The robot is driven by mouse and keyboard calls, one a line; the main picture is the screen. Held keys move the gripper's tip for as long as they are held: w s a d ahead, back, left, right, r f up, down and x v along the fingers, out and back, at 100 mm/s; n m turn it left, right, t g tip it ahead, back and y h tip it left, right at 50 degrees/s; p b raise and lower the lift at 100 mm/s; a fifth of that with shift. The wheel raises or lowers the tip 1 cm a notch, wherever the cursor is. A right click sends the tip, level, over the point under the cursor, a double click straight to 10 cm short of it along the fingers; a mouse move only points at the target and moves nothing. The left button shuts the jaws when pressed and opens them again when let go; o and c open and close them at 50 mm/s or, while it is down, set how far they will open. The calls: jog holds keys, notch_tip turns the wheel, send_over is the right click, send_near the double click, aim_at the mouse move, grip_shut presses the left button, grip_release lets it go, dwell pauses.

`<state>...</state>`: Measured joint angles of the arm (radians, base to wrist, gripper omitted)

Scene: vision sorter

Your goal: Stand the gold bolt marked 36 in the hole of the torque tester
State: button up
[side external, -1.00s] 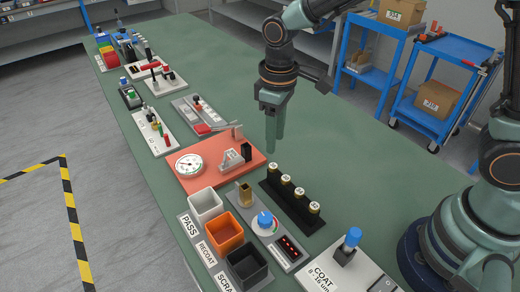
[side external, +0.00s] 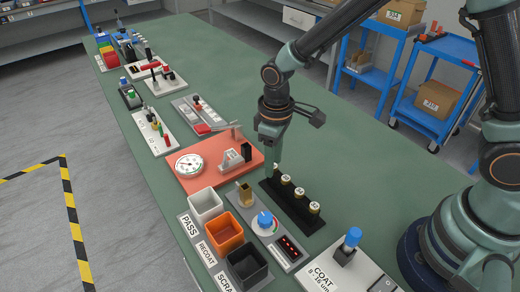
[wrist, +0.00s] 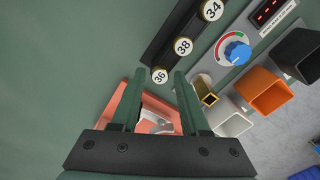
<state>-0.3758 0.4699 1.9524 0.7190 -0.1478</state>
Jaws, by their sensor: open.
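The gold bolt marked 36 (wrist: 160,76) stands at the end of a black rack (wrist: 172,42), with its pale numbered cap up. In the side view the far end of the rack (side external: 300,221) is partly covered by my gripper (side external: 274,171). My gripper is open in the wrist view (wrist: 157,82), its two fingers apart, with bolt 36 showing just past and between the tips. The torque tester seems to be the grey unit with the blue knob (side external: 264,218), dial and red display; a hollow brass square piece (wrist: 207,97) stands at its end.
Bolts marked 38 (wrist: 183,46) and 34 (wrist: 212,10) stand in the same rack. A coral plate with a gauge (side external: 189,164) lies beyond it. White, orange (side external: 224,233) and black bins stand left of the tester.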

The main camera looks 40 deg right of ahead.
grip_shut()
jog(key=shift+r, duration=3.15)
jog(key=w+a+r, duration=0.1)
jog(key=w+r, duration=0.4)
jog(key=w, duration=0.5)
jog(key=shift+s+f, duration=0.15)
jog(key=shift+f, duration=2.55)
